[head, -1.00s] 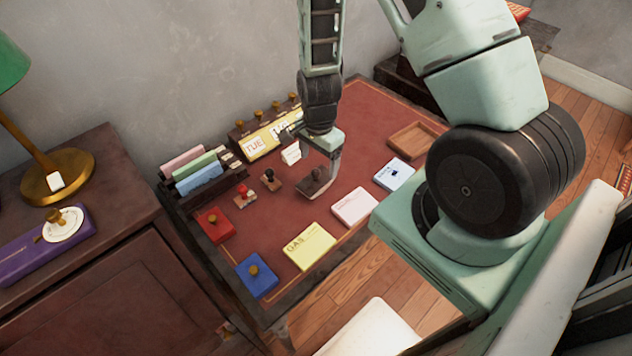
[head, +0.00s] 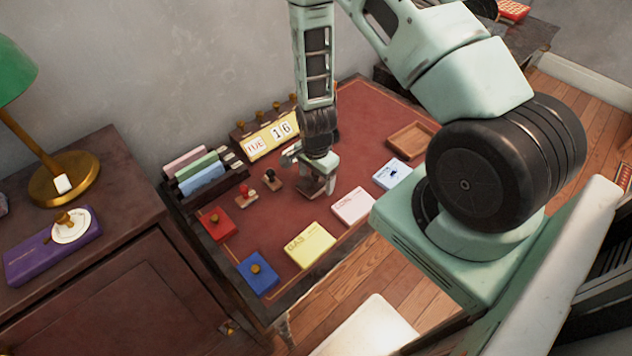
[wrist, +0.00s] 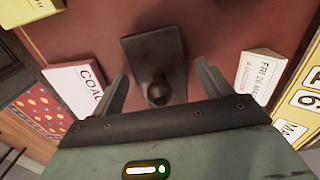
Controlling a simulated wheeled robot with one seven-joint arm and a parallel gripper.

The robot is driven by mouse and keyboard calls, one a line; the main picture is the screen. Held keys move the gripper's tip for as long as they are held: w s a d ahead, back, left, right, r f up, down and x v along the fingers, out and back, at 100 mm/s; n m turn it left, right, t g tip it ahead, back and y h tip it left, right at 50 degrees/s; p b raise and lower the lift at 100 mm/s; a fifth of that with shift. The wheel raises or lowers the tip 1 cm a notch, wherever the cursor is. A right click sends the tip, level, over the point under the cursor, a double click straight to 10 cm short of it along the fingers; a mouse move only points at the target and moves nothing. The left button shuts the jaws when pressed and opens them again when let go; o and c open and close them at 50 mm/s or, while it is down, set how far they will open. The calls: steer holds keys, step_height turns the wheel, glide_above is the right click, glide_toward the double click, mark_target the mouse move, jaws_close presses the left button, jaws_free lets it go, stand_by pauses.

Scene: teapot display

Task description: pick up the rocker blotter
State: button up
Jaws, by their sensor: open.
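The rocker blotter (wrist: 152,52) is a dark brown block with a round knob. In the wrist view it lies on the red desk top, between and just beyond my two fingers. My gripper (wrist: 160,72) is open, with one finger on each side of the knob end; I see no clear contact. In the head view my gripper (head: 322,182) is low over the desk, and the blotter (head: 308,188) shows only in part beside and behind it.
Two small stamps (head: 246,196) stand left of my gripper. A yellow calendar (head: 270,138) and a file rack (head: 203,178) stand at the back. A pink pad (head: 354,206), yellow pad (head: 309,244) and blue box (head: 257,273) line the front. A wooden tray (head: 411,141) lies right.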

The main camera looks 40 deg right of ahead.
steer(key=c, duration=1.2)
steer(key=shift+c, duration=0.2)
steer(key=shift+r, duration=0.1)
step_height(320, 180, up, 10)
steer(key=shift+f+b, duration=0.1)
steer(key=shift+b, duration=0.65)
